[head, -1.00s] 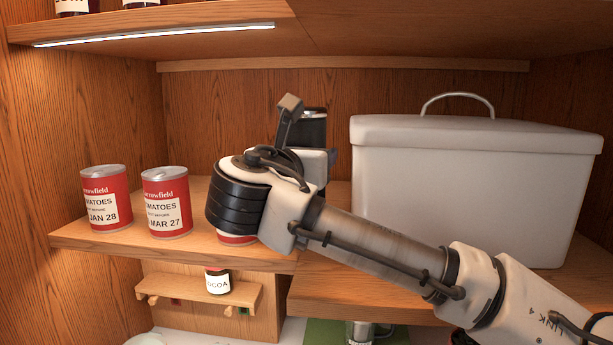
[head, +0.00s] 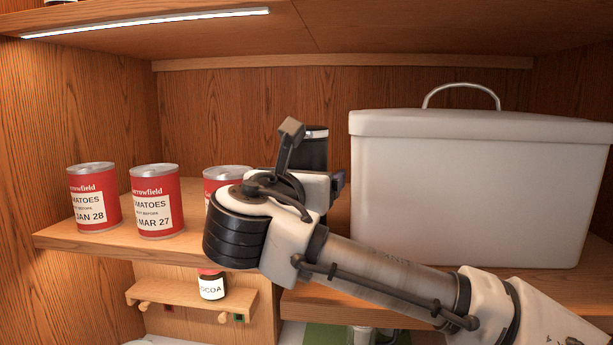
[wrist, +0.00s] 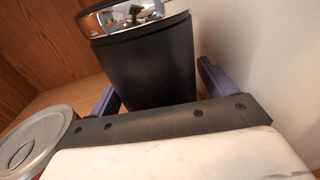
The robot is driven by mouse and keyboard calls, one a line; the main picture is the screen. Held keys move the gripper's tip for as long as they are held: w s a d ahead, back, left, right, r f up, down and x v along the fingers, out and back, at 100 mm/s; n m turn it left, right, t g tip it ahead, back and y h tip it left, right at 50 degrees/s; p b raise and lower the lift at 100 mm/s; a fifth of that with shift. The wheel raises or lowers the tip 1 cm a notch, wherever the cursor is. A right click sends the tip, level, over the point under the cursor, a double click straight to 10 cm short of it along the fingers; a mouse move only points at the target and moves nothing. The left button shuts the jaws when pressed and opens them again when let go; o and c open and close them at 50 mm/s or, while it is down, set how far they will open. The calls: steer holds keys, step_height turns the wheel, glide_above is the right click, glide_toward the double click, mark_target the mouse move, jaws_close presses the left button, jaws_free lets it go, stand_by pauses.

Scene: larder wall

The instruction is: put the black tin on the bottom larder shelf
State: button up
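The black tin (head: 315,151), dark with a shiny metal lid, stands upright on the middle shelf (head: 75,238), partly hidden behind my wrist in the head view. In the wrist view the black tin (wrist: 147,68) fills the middle, between the two purple fingers of my gripper (wrist: 158,80). The fingers are apart, one on each side of it. A gap shows between the tin and the right finger; contact on the left side cannot be told. In the head view only one dark fingertip shows beside the tin. The bottom larder shelf is not clearly in view.
Three red tomato tins stand to the left: one at the far left (head: 93,198), one beside it (head: 157,200), one partly behind my wrist (head: 226,178). A large white lidded bin (head: 470,190) stands close on the right. A cocoa jar (head: 212,285) sits on a small ledge below.

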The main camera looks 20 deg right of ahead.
steer(key=shift+r, duration=0.2)
steer(key=b+v, duration=0.4)
steer(key=v, duration=0.8)
steer(key=shift+s, duration=0.1)
